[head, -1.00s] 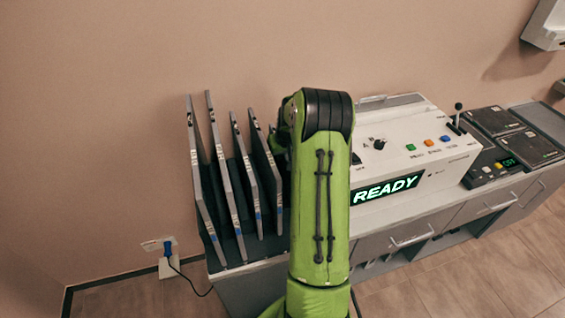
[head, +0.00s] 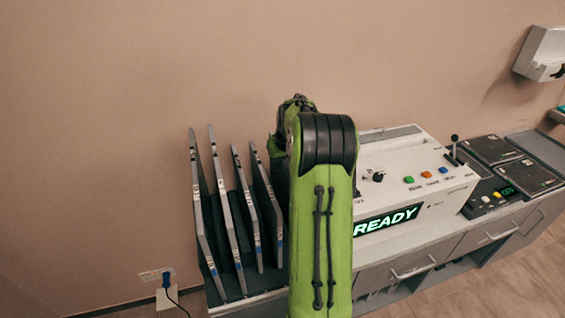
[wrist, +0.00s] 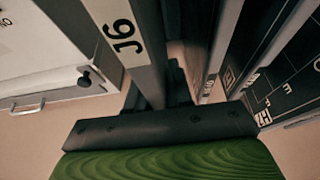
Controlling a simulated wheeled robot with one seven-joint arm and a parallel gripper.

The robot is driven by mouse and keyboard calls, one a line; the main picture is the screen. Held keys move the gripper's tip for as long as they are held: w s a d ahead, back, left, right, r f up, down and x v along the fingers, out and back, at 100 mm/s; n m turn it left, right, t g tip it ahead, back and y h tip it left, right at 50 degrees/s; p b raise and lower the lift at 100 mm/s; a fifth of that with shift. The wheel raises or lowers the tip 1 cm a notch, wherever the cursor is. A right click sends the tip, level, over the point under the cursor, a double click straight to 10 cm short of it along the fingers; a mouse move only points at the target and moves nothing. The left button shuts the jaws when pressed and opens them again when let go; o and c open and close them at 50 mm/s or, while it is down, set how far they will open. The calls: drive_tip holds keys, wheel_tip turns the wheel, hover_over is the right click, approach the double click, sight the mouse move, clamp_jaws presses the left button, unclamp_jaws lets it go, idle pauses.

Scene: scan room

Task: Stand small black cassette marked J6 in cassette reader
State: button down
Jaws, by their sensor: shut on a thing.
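The cassette marked J6 (wrist: 122,35) shows in the wrist view as a long edge with a white label. My gripper (wrist: 160,128) is shut on it, its dark finger bar and green pad across the bottom of that view. In the head view my green arm hides the cassette and most of the gripper; only a piece of my wrist shows above the elbow. The cassette reader (head: 400,180), a white console with a lit READY display, stands right of my arm. Its left part is hidden by the arm.
Several dark cassettes (head: 222,200) stand upright in a rack left of my arm. Neighbouring cassettes (wrist: 270,70) show close on the right in the wrist view. A dark control unit (head: 505,180) is right of the reader. The wall is close behind.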

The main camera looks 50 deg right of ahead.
drive_tip(key=shift+r+p, duration=3.1)
drive_tip(key=shift+r, duration=1.1)
drive_tip(key=shift+f, duration=0.1)
drive_tip(key=shift+f, duration=0.1)
